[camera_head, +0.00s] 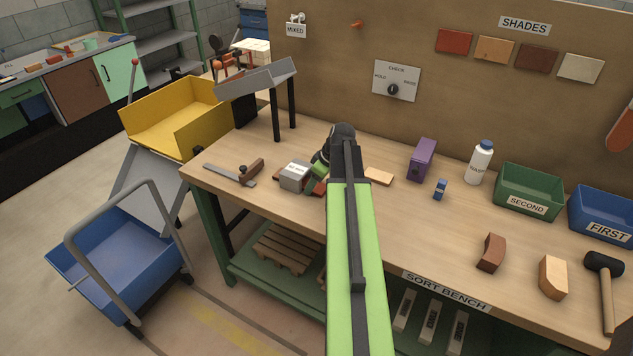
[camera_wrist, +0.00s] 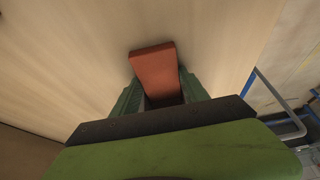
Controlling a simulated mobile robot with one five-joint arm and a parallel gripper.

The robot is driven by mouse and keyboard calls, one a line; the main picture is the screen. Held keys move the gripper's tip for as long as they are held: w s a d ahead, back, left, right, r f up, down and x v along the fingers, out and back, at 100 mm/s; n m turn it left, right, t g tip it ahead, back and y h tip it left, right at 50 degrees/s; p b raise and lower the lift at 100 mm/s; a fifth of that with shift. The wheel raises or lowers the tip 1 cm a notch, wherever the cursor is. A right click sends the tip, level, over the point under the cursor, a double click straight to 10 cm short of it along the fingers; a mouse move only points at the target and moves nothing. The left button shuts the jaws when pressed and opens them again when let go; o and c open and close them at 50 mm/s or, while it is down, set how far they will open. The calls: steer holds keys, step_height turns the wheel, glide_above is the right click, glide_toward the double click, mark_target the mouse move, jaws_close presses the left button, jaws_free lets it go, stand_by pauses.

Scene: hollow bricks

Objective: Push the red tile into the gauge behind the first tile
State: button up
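The red tile (camera_wrist: 157,70) shows in the wrist view between the two green fingers of my gripper (camera_wrist: 160,90), which lie close along both its sides. Its far end sticks out past the fingertips over the pale bench top. In the head view my gripper (camera_head: 313,182) is low over the bench, just right of the small grey gauge (camera_head: 292,179) with a white label. A bit of the red tile (camera_head: 320,188) shows beside the fingers. My arm hides part of this spot. I cannot make out a first tile inside the gauge.
A square-like tool (camera_head: 232,176) lies left of the gauge. A tan tile (camera_head: 379,176), purple block (camera_head: 422,160), small blue item (camera_head: 440,189) and white bottle (camera_head: 479,163) stand to the right. Green (camera_head: 528,190) and blue (camera_head: 603,213) bins are farther right.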

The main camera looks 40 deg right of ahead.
steer(key=o, duration=0.3)
steer(key=shift+s+a+f, duration=0.1)
steer(key=shift+a+f, duration=0.1)
steer(key=shift+f, duration=0.05)
steer(key=shift+o, duration=0.2)
steer(key=c, duration=0.4)
steer(key=o, duration=0.4)
steer(key=shift+o, duration=0.6)
steer(key=shift+s+r, duration=0.1)
steer(key=shift+r, duration=0.15)
steer(key=p+v, duration=1.6)
steer(key=v, duration=0.1)
steer(key=shift+r+p, duration=0.25)
steer(key=shift+p, duration=0.1)
steer(key=shift+d, duration=0.15)
